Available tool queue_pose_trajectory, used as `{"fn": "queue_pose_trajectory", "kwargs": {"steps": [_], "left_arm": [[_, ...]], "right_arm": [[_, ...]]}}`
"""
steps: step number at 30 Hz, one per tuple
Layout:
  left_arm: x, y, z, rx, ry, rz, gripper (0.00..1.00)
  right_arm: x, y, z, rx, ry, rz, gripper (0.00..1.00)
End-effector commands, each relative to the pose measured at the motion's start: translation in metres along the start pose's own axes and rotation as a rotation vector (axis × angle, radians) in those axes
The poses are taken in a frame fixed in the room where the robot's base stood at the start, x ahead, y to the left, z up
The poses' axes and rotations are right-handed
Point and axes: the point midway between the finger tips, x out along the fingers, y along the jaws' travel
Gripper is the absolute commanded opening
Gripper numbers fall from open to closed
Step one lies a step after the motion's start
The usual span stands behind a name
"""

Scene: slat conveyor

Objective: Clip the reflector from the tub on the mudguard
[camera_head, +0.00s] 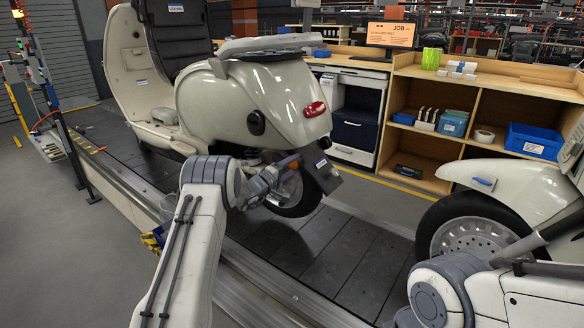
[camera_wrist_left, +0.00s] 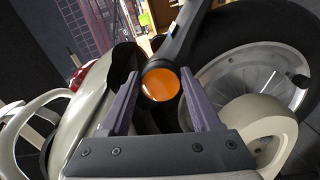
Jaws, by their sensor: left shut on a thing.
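A round orange reflector (camera_wrist_left: 160,84) is between the fingers of my left gripper (camera_wrist_left: 162,88), which is shut on it. In the head view the left gripper (camera_head: 288,165) is at the scooter's rear wheel, below the red tail light (camera_head: 314,109). The dark mudguard (camera_head: 326,174) is just right of the fingers. In the left wrist view a dark arm-like part (camera_wrist_left: 184,35) meets the reflector's upper edge; I cannot tell whether the reflector is fixed to it. My right gripper is out of view.
The cream scooter (camera_head: 245,100) stands on the dark slat conveyor (camera_head: 320,235). Another cream vehicle with a wheel (camera_head: 470,235) is at the right. A wooden shelf (camera_head: 480,85) with blue bins (camera_head: 533,141) stands behind. Slats between the two wheels are clear.

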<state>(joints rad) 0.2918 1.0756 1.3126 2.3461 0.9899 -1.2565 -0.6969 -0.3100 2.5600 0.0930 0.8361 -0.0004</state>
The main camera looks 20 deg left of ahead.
Motion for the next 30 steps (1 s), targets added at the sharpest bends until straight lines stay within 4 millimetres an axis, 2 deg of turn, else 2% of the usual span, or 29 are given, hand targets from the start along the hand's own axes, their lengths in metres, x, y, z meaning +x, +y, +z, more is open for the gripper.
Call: {"fn": "queue_pose_trajectory", "kwargs": {"steps": [20,21,23,30], "left_arm": [[0.0022,0.0006,0.0001,0.001,0.0,0.0,0.11],[0.0023,0.0006,0.0002,0.001,0.0,0.001,0.75],[0.0023,0.0007,0.0002,0.001,0.0,0.001,0.98],[0.0019,0.0003,-0.0001,0.001,0.0,0.0,0.98]], "right_arm": [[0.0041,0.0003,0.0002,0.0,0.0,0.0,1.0],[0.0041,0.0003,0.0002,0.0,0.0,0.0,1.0],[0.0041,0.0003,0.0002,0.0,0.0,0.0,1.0],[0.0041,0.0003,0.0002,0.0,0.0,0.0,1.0]]}}
